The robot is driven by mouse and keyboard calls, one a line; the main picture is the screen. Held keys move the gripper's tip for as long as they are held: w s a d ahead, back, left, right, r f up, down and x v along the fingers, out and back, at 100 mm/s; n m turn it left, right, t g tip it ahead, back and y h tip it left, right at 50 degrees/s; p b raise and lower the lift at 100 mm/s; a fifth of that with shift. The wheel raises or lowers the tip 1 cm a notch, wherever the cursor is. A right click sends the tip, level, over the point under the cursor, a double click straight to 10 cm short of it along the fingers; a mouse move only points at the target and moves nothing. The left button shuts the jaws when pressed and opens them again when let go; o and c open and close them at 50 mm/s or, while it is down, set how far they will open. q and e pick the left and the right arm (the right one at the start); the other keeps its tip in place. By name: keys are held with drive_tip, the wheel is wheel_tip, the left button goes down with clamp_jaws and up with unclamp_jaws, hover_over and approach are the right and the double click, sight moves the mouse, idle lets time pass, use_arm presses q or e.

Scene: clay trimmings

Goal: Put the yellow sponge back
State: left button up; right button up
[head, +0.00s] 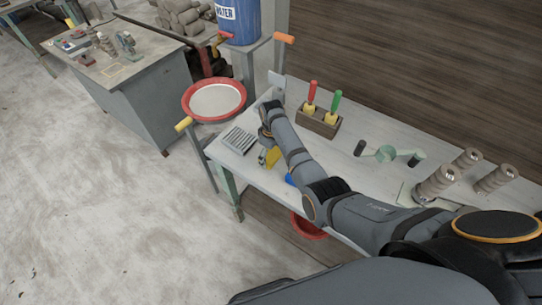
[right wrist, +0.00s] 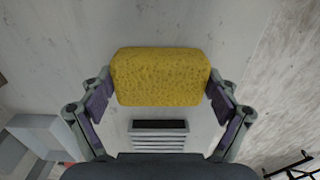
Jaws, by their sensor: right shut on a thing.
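The yellow sponge (head: 273,156) is at the left end of the workbench in the head view. My right gripper (head: 267,157) is shut on it. In the right wrist view the sponge (right wrist: 160,76) lies crosswise between the two fingers of my right gripper (right wrist: 160,88). A grey slatted rack (head: 238,139) lies on the bench just left of the sponge, apart from it. The rack also shows in the right wrist view (right wrist: 159,142), below the sponge. I cannot tell how far the sponge is above the bench. My left gripper is not in view.
The workbench (head: 345,125) also bears a wooden block (head: 318,123) with red- and green-handled tools, a green double-ended piece (head: 386,154) and several clay cylinders (head: 468,158) at the right. A red-rimmed basin (head: 186,104) stands beyond the bench's left end. A blue thing (head: 290,179) lies near the front edge.

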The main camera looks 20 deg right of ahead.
sight(272, 154)
drive_tip(key=shift+s, duration=0.1)
drive_tip(key=o, duration=0.9)
drive_tip(key=shift+f, duration=0.1)
drive_tip(key=shift+o, duration=0.4)
drive_tip(key=shift+r, duration=0.2)
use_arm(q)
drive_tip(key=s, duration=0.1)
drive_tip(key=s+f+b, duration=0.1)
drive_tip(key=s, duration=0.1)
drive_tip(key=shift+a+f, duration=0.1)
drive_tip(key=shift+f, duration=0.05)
use_arm(e)
wheel_tip(272, 154, up, 12)
drive_tip(key=shift+d, duration=0.1)
